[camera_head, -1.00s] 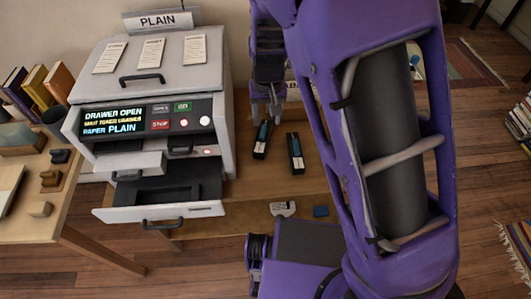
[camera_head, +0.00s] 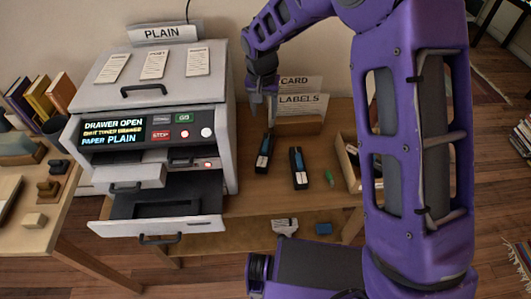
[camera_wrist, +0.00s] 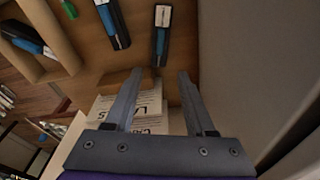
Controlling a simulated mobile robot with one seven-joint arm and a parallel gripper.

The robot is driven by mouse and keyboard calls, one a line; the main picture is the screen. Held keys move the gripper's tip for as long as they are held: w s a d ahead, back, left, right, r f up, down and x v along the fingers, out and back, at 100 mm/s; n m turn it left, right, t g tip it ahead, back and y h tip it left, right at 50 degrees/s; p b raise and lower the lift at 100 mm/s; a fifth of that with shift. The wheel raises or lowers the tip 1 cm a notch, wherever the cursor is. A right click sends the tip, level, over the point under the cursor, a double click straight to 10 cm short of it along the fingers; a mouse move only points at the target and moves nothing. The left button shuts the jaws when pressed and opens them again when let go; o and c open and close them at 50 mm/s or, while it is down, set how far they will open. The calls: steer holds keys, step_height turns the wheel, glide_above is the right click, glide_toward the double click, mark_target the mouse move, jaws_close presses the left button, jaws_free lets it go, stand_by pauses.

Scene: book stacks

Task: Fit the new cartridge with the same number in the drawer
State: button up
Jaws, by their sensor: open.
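Two dark cartridges with blue and white labels lie side by side on the wooden table: the left cartridge (camera_head: 264,154) and the right cartridge (camera_head: 299,168). They also show in the wrist view, the left one (camera_wrist: 161,33) and the right one (camera_wrist: 113,22). Their numbers are too small to read. My gripper (camera_head: 264,112) points down, open and empty, above the far end of the left cartridge; the wrist view shows its fingers (camera_wrist: 161,75) apart with nothing between. The grey printer's lower drawer (camera_head: 165,226) is pulled out, with a dark recessed interior.
The printer screen (camera_head: 112,133) reads "DRAWER OPEN" and "PAPER PLAIN". Signs reading "CARD" and "LABELS" (camera_head: 300,103) stand behind the cartridges. A wooden box (camera_head: 348,165) with things in it and a small green item (camera_head: 329,177) are to the right. A side table (camera_head: 50,215) stands left.

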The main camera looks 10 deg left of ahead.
glide_above(265, 145)
steer(key=f, duration=1)
steer(key=shift+s+d+f, duration=0.1)
steer(key=shift+s+f, duration=0.1)
steer(key=shift+f, duration=0.15)
steer(key=shift+w+f+b, duration=0.2)
steer(key=shift+f+b, duration=0.1)
steer(key=shift+f, duration=2.4)
steer(key=shift+c, duration=0.2)
jaws_close()
